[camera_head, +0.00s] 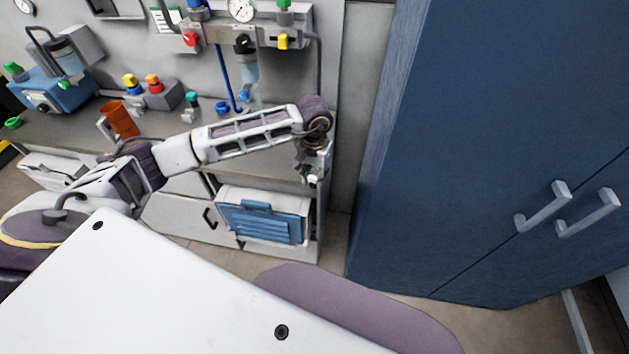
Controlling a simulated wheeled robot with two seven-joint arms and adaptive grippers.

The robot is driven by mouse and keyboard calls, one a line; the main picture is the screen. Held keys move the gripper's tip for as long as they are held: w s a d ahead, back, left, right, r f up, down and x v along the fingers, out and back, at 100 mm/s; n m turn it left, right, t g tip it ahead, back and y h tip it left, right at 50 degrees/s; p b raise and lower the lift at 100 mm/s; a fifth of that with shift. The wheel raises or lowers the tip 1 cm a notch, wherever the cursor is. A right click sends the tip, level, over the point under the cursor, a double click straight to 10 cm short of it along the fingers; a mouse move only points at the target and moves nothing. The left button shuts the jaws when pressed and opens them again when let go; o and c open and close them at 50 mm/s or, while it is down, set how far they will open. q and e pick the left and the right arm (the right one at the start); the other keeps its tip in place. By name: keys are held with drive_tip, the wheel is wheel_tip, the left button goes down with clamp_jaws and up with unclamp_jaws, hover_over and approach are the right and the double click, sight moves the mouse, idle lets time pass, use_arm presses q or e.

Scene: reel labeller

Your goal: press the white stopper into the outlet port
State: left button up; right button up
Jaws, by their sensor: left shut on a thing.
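My left arm reaches across the bench from the left, and its gripper (312,170) points down at the bench's right end. The gripper is shut on a small pale thing that looks like the white stopper (314,179). The fingers hide most of it, so its exact shape is unclear. It is held near the bench's front right corner, apart from the wall fittings. I cannot pick out the outlet port for sure. A piped panel (265,36) with a gauge, a red knob and a yellow knob is on the wall behind. My right gripper is not in view.
A tall blue cabinet (480,130) stands close to the right of the gripper. On the bench (62,124) are a blue machine (55,92), an orange cup (120,118) and a button box (160,96). A blue case (262,221) sits in the shelf below.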

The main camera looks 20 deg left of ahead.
use_arm(q)
drive_tip(key=w+a+r+n+p, duration=0.2)
drive_tip(key=a+r+n, duration=0.4)
drive_tip(key=r, duration=0.3)
drive_tip(key=w+a+r+n+p, duration=0.2)
drive_tip(key=a+r+n+p, duration=0.2)
drive_tip(key=r+n, duration=0.3)
wheel_tip(320, 180, up, 3)
drive_tip(key=shift+a+r+n+p, duration=0.2)
drive_tip(key=shift+a+n+p, duration=0.15)
drive_tip(key=shift+a, duration=0.5)
drive_tip(key=shift+n, duration=0.55)
